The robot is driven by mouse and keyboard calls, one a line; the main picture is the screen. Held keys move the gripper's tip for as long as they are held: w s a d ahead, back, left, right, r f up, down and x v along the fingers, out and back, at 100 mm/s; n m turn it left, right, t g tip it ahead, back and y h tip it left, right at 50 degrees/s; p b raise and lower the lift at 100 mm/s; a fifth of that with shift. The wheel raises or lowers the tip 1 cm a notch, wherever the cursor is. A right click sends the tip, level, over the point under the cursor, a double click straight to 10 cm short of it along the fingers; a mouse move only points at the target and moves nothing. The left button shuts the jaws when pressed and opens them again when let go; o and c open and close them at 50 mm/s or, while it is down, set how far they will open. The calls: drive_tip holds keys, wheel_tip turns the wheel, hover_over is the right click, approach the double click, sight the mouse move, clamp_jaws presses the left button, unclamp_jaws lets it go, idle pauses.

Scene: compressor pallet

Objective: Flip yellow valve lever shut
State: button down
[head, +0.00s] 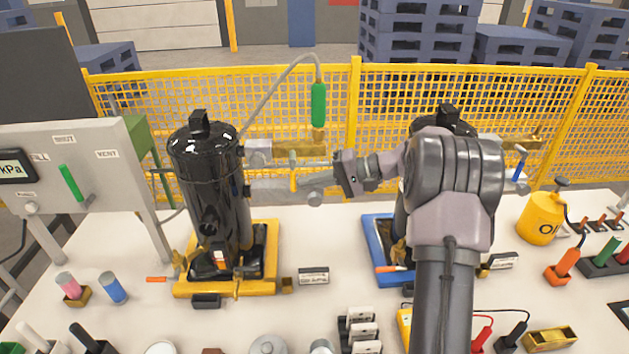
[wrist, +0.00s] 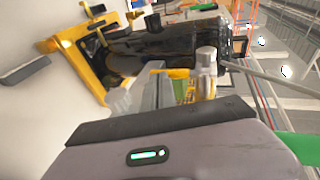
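In the head view, a brass valve body (head: 300,148) sits on the pipework to the right of the left black compressor (head: 210,175). A short yellow piece (head: 293,180), which looks like the lever, hangs below it. My gripper (head: 318,180) reaches in from the right, its fingers pointing left close to that piece; I cannot tell whether they touch it. In the wrist view, yellow (wrist: 183,88) shows just beyond the grey fingers (wrist: 152,92), beside a silver fitting (wrist: 206,72). The finger gap is not clear.
A green handle (head: 318,105) on a grey hose stands above the valve. The left compressor rests on a yellow pallet (head: 265,270), another on a blue pallet (head: 371,240) behind my arm. A gauge panel (head: 75,165) stands left. A yellow mesh fence (head: 400,110) runs behind.

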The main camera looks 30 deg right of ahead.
drive_tip(key=p+v, duration=0.5)
drive_tip(key=v, duration=1.2)
drive_tip(key=shift+d, duration=0.25)
drive_tip(key=shift+a, duration=0.1)
